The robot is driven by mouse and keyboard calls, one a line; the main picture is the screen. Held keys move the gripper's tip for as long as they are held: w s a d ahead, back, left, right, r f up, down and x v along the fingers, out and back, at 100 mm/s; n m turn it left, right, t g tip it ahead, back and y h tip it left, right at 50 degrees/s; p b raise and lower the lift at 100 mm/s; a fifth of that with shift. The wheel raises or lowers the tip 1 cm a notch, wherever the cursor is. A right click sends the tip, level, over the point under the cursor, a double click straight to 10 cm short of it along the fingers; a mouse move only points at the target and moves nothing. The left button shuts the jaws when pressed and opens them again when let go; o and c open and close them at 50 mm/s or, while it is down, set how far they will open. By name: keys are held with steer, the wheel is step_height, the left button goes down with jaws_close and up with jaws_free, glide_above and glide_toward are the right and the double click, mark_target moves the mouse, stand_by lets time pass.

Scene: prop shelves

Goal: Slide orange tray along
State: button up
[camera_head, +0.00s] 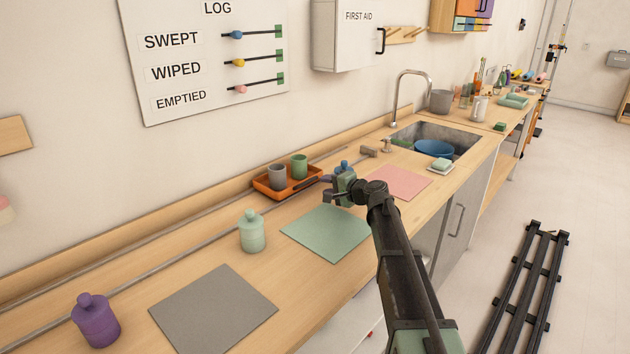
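The orange tray (262,184) lies on the wooden counter near the back, between two thin rails that run along the counter. A grey cup (277,177) and a green cup (299,166) stand upright on it. My gripper (327,188) is just right of the tray's right end, above the back edge of the green mat. Its two fingers point left towards the tray and look apart, with nothing seen between them. I cannot tell whether a finger touches the tray's end. A blue bottle (343,166) shows partly behind my gripper.
A green mat (325,235), a grey mat (213,310) and a pink mat (398,182) lie along the counter. A mint bottle (252,232) and a purple bottle (95,320) stand left of my gripper. A sink (465,137) is at right.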

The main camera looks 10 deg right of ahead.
steer(key=shift+v, duration=1.15)
steer(key=shift+c, duration=0.3)
